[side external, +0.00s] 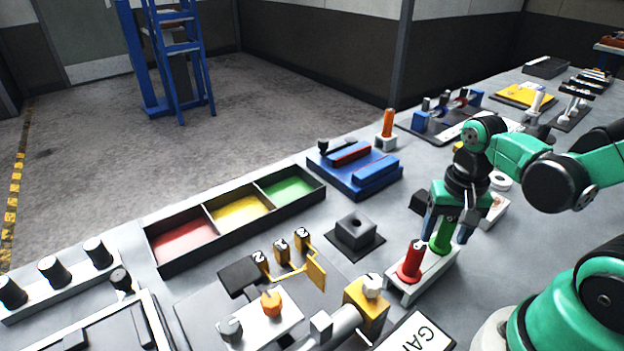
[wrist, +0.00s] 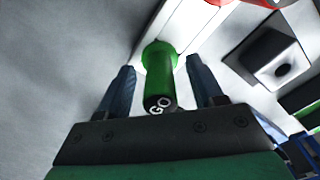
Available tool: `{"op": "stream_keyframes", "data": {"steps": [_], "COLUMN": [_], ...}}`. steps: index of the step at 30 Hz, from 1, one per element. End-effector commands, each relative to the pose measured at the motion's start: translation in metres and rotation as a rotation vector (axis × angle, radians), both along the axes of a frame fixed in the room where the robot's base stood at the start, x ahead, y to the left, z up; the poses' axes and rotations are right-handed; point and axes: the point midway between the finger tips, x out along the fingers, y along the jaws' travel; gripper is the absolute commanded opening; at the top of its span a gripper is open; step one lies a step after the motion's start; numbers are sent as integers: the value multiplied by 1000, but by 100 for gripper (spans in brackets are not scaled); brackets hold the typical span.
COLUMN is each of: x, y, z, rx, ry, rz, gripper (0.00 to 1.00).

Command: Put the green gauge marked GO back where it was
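The green gauge (side external: 441,238) stands upright in the rear part of a white holder (side external: 432,270), next to the red gauge (side external: 410,262). In the wrist view the green gauge (wrist: 160,72) shows GO on its dark end, and its far end meets the white holder (wrist: 190,22). My gripper (side external: 448,230) is above the holder with one finger on each side of the green gauge. In the wrist view my gripper (wrist: 162,88) is open, with a visible gap between each finger and the gauge. The seat under the gauge is hidden.
A dark square block with a hole (side external: 355,232) stands left of the holder. A tray with red, yellow and green compartments (side external: 240,232) lies further left. A yellow block fixture (side external: 366,300) and a lettered sign (side external: 415,335) are close in front of the holder.

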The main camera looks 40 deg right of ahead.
Motion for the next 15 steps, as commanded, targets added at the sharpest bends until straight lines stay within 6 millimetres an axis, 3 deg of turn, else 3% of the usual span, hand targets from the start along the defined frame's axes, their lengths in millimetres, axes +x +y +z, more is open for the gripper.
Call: {"op": "stream_keyframes", "data": {"steps": [8, 15], "x": [0, 0], "y": [0, 0], "z": [3, 23], "rx": [0, 0], "ry": [0, 0], "rz": [0, 0], "gripper": [61, 61]}}
